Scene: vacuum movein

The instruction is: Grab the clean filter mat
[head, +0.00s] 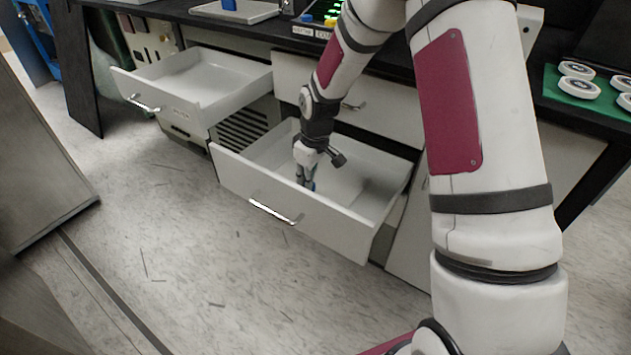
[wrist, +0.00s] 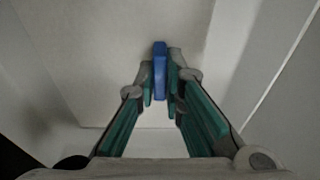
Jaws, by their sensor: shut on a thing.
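My gripper (head: 305,178) reaches down into an open white drawer (head: 290,217) in the head view. In the wrist view my gripper (wrist: 160,88) is shut on a narrow blue piece (wrist: 160,62), which I take to be the clean filter mat. It shows edge-on between the fingertips and sticks out beyond them. In the head view only a small bit of blue shows at the fingertips, low inside the drawer. I cannot tell whether it touches the drawer floor. Its lower part and the fingertip contact are partly hidden.
The drawer walls stand around my gripper. A second open drawer (head: 200,88) at the left looks empty. The black countertop (head: 250,27) runs above the drawers. A green mat (head: 606,108) with several white round pieces lies at the right. Free floor (head: 180,240) is in front.

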